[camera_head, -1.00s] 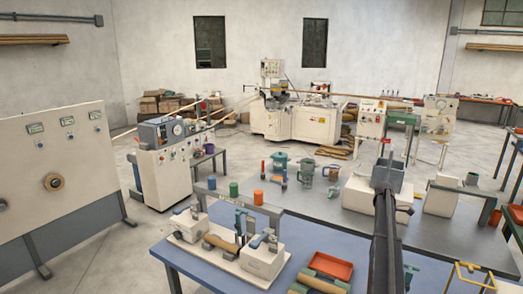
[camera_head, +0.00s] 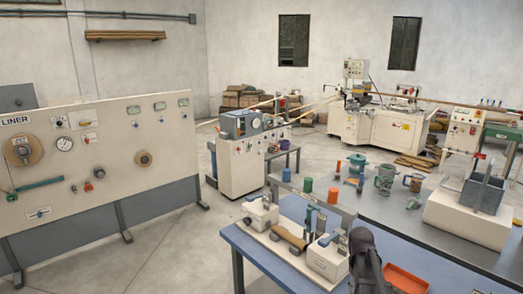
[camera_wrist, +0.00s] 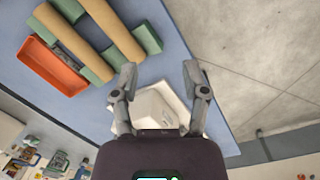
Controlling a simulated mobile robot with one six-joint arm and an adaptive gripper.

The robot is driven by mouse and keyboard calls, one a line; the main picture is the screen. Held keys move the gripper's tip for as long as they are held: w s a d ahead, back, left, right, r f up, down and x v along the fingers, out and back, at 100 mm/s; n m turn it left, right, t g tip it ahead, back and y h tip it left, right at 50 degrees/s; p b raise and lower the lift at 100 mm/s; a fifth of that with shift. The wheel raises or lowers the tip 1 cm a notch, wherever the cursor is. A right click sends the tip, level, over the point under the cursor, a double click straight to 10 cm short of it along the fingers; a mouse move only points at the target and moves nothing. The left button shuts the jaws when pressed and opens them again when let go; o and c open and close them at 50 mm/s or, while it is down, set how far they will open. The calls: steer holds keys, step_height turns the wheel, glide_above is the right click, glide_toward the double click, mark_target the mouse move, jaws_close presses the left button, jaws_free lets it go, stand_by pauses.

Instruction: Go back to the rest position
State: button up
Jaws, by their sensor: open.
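My gripper (camera_wrist: 160,76) is open and empty in the wrist view, its two grey fingers spread apart. A white block (camera_wrist: 158,108) shows behind and between the fingers, and I cannot tell how far below them it is. In the head view, a dark part of my arm shows at the bottom edge, right of the white blocks on the blue table (camera_head: 262,262). The fingers cannot be made out there.
A white block with a grey holder (camera_head: 483,195) stands on the grey table at right. A liner panel (camera_head: 105,170) stands at left. The floor between is clear.

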steer(key=s+a+f+m, duration=0.1)
steer(key=s+a, duration=0.4)
steer(key=a, duration=0.2)
steer(key=s+a+m+t+y+b, duration=0.1)
steer(key=s+a, duration=0.4)
steer(key=a, duration=0.3)
steer(key=shift+s+a+f, duration=0.25)
steer(key=shift+f, duration=0.15)
